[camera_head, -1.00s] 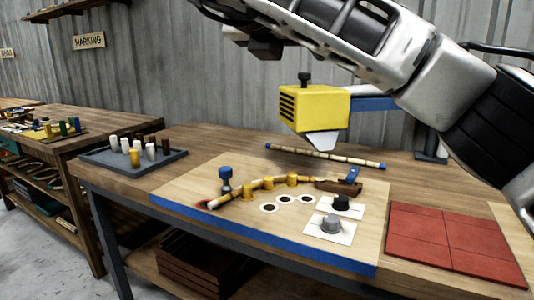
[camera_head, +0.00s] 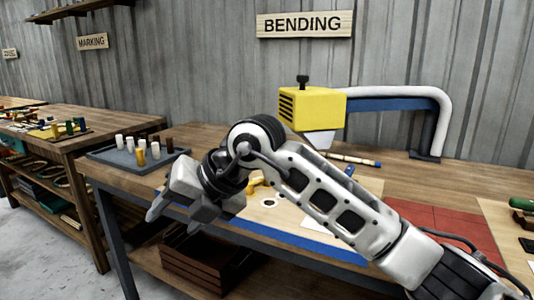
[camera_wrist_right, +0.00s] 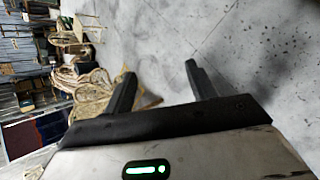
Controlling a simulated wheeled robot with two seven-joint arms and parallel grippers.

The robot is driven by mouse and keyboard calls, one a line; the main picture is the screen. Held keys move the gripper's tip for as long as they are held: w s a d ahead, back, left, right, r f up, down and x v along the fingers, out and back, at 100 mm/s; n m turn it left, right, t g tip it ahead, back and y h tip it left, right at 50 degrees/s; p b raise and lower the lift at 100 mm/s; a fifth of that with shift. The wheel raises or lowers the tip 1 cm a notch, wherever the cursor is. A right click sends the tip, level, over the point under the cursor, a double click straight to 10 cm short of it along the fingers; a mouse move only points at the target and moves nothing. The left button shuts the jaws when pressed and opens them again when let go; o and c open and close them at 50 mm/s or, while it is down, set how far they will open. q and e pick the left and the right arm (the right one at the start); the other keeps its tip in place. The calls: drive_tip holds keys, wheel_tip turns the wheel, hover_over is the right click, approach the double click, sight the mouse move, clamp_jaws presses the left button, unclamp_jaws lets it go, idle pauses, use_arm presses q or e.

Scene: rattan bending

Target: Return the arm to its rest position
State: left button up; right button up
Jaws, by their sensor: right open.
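My right arm reaches in from the lower right of the head view, and its gripper (camera_head: 172,214) hangs off the front left edge of the bending table. In the right wrist view the two dark fingers (camera_wrist_right: 158,85) stand apart with nothing between them, over grey floor. The arm hides much of the light work board (camera_head: 290,222) and the bent rattan on it; a yellow peg (camera_head: 256,182) shows beside the wrist. My left gripper is not in view.
A grey tray with several pegs (camera_head: 110,158) sits at the table's left. A yellow heater (camera_head: 312,106) stands behind the arm. A red mat (camera_head: 455,228) lies at right. Another bench (camera_head: 60,140) stands left. Open floor (camera_head: 40,250) shows at lower left.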

drive_tip(key=s+a+r+m+g+y+p, duration=0.1)
drive_tip(key=s+r+m+g+y, duration=0.2)
drive_tip(key=s+y, duration=0.65)
drive_tip(key=w+d+f+m+t+h+p, duration=0.1)
drive_tip(key=w+d+f+m+t+h, duration=0.2)
drive_tip(key=d+m+t, duration=0.5)
drive_tip(key=w+d+f+m+t+h, duration=0.15)
drive_tip(key=d+f+m+t, duration=0.35)
drive_tip(key=m, duration=0.5)
drive_tip(key=w+d+f+m+t+h+p, duration=0.1)
drive_tip(key=w+d+f+m+t+h, duration=0.1)
drive_tip(key=d+f+m+t+h, duration=0.45)
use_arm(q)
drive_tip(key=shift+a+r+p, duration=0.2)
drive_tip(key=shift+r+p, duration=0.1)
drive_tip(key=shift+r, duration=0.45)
use_arm(e)
drive_tip(key=s+d+f+m+g+h, duration=0.2)
drive_tip(key=s+d+f+m+g, duration=0.2)
drive_tip(key=s+f, duration=0.3)
drive_tip(key=s+d+f+m+g+h, duration=0.1)
drive_tip(key=s+d+f+m+g, duration=0.3)
drive_tip(key=s+f, duration=0.4)
wheel_tip(320, 180, down, 2)
drive_tip(key=shift+d+f+m+h, duration=0.1)
drive_tip(key=shift+d+m+h, duration=0.25)
drive_tip(key=shift+d+m, duration=0.4)
